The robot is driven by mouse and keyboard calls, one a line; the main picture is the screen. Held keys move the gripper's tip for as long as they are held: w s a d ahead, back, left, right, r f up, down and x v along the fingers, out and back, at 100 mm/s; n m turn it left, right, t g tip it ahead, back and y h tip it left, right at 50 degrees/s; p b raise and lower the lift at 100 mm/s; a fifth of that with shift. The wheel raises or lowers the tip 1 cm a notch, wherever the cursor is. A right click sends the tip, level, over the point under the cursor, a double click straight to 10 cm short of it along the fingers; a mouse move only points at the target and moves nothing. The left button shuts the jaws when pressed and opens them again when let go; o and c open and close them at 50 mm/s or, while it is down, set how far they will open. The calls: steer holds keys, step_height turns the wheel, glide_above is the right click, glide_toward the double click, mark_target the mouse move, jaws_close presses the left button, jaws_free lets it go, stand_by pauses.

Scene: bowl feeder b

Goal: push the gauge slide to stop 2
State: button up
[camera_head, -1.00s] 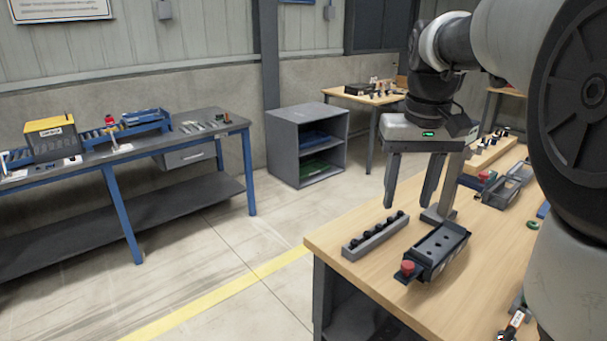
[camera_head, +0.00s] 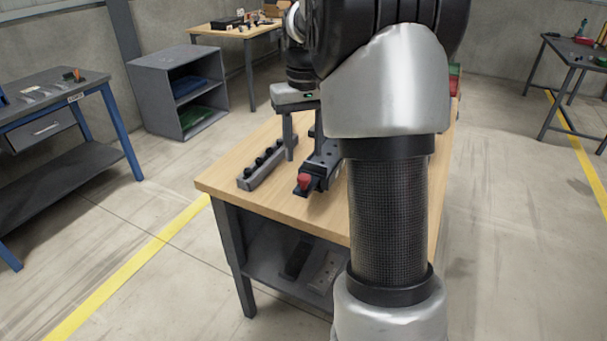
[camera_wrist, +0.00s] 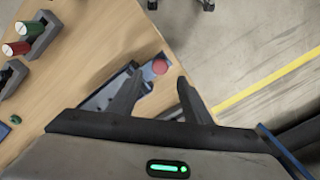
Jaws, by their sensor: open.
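A dark gauge block with a red knob (camera_head: 304,181) at its near end sits on the wooden table (camera_head: 222,176). I take it for the gauge with the slide; its stop marks are too small to read. My gripper (camera_head: 303,150) is open and points down over the table, just behind the red knob, with one finger by the block's left side. My arm hides part of the block. In the wrist view the red knob (camera_wrist: 160,67) shows between and just beyond the fingertips of my gripper (camera_wrist: 160,80); the left finger covers part of the block (camera_wrist: 100,97).
A grey rail with several black knobs (camera_head: 262,166) lies left of the block, close to a finger. Red and green cylinders in dark holders (camera_wrist: 28,38) stand elsewhere on the table. A grey shelf cabinet (camera_head: 160,95) and a blue-legged bench (camera_head: 60,95) stand left. The table's near corner is clear.

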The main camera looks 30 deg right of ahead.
mark_target(304, 177)
step_height(304, 177, down, 7)
steer(key=shift+f+b, duration=0.1)
steer(key=shift+b, duration=0.4)
jaws_close()
